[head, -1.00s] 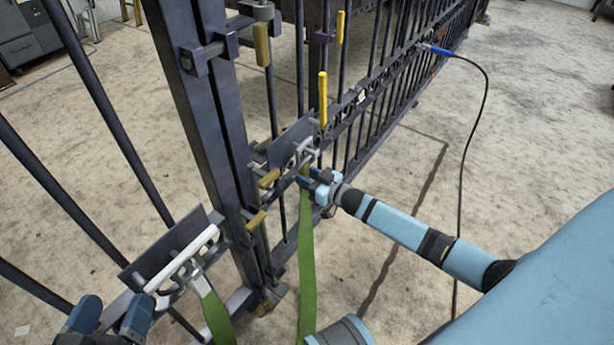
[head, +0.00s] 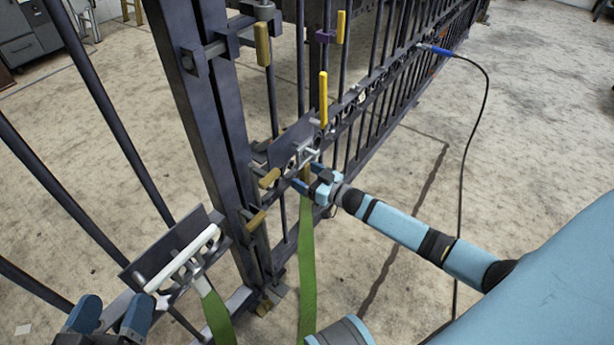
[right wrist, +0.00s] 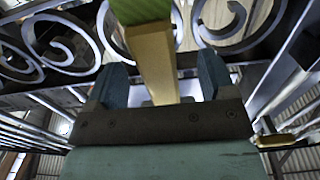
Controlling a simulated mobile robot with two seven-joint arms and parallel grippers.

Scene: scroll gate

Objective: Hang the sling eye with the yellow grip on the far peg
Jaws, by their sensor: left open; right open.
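A green sling strap (head: 307,262) hangs down beside the gate post. Its upper end carries the yellow grip (right wrist: 154,62), which looks brass-coloured in the right wrist view. The grip stands between the spread fingers of my right gripper (head: 313,181), with gaps on both sides. The white far peg (head: 308,156) is just above; whether the eye sits fully on it is too small to tell. A second green strap end (head: 214,312) hangs at the white near peg (head: 183,258) on a dark plate. My left gripper (head: 108,316) is open and empty, left of that plate.
The dark barred gate (head: 385,85) runs away to the upper right, with scrolls (right wrist: 225,22) close to my right gripper. Yellow handles (head: 323,100) stick out from the bars. A black cable (head: 470,150) hangs at the right. Open floor lies right of the gate.

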